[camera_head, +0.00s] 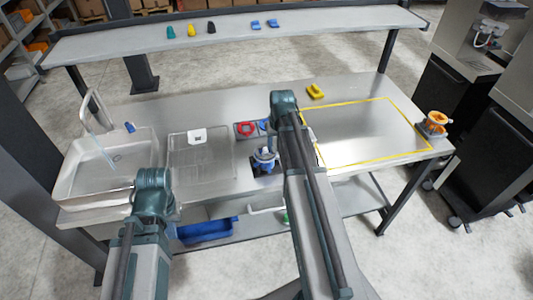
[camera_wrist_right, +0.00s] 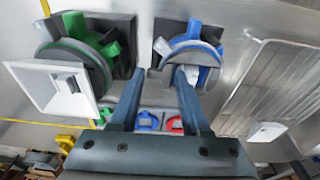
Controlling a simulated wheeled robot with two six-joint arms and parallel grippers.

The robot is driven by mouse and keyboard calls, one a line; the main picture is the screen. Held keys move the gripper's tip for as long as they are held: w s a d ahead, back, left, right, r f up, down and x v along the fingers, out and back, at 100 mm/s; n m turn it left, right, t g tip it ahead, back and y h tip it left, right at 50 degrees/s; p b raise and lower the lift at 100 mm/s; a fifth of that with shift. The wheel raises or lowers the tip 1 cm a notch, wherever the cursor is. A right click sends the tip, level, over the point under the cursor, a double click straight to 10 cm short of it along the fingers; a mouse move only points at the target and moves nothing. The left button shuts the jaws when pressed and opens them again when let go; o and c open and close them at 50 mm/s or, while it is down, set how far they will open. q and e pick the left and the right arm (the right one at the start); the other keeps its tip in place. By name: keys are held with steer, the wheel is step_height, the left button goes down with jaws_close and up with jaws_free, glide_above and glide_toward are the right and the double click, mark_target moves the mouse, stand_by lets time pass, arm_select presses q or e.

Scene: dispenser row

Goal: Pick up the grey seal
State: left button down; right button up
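I cannot single out the grey seal with certainty. In the right wrist view, a grey ring (camera_wrist_right: 207,55) sits around the blue-handled part (camera_wrist_right: 190,31), just beyond my fingers. The blue-handled part also shows in the head view (camera_head: 264,160) at the table's front edge. My right gripper (camera_wrist_right: 161,72) has its two fingers apart, with no object clearly held between them. The right fingertip overlaps the ring's lower left side in the picture; contact cannot be told. In the head view my right gripper is hidden behind its arm. My left arm shows there, but its gripper fingers do not.
A green-handled part (camera_wrist_right: 90,45) with a white square funnel (camera_wrist_right: 58,88) stands left of the blue one. A red ring (camera_head: 246,129) lies on the table (camera_head: 215,112). A sink (camera_head: 100,170) is at the left. The yellow-outlined area (camera_head: 370,130) is clear.

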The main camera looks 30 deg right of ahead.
jaws_close()
arm_select(q)
steer(key=shift+r, duration=0.15)
arm_select(e)
steer(key=shift+r, duration=0.15)
